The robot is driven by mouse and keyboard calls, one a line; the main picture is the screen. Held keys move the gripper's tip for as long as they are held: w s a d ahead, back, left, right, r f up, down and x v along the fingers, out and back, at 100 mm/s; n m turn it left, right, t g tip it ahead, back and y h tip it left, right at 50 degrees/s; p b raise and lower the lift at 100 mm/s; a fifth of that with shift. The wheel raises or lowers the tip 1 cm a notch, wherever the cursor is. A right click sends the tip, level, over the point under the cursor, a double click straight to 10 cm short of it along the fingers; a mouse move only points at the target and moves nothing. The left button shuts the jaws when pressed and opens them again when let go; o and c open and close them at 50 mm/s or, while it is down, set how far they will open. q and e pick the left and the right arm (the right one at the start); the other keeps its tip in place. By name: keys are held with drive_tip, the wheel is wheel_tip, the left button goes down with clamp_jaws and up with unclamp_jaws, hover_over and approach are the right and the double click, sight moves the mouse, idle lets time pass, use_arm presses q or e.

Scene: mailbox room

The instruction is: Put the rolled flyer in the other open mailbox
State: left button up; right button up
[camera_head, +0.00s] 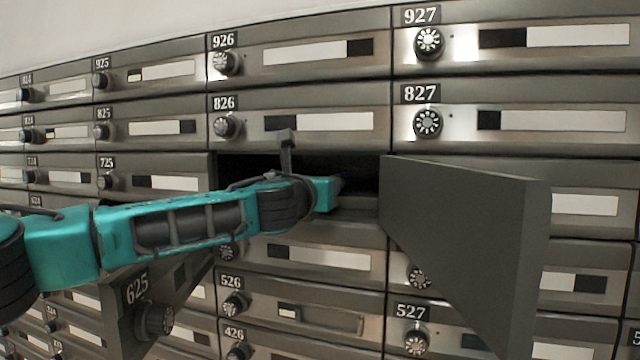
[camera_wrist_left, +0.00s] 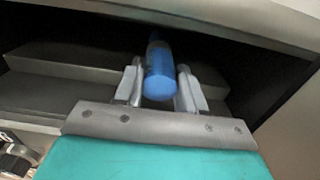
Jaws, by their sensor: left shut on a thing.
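In the left wrist view, my left gripper (camera_wrist_left: 160,88) is shut on the rolled flyer (camera_wrist_left: 159,70), a blue roll held between the two pale fingers and pointing away into a dark compartment. In the head view, my left arm reaches from the left into the open mailbox (camera_head: 362,168) below number 826. The gripper and flyer are hidden inside there. This mailbox's grey door (camera_head: 460,230) stands swung out to the right. A second open door (camera_head: 150,310), numbered 625, sticks out below my forearm at the lower left. My right gripper is not in view.
Closed mailboxes with knobs and label strips surround the opening, such as 826 (camera_head: 335,122) above and 526 (camera_head: 320,315) below. In the wrist view, the compartment's top edge (camera_wrist_left: 240,18) runs above the flyer and a side wall stands at right.

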use_arm(q)
drive_tip(key=o, duration=1.1)
drive_tip(key=shift+p, duration=0.5)
drive_tip(key=shift+s, duration=0.15)
drive_tip(key=v, duration=1.1)
drive_tip(key=shift+s+a+r, duration=0.2)
drive_tip(key=shift+s, duration=0.15)
idle(0.5)
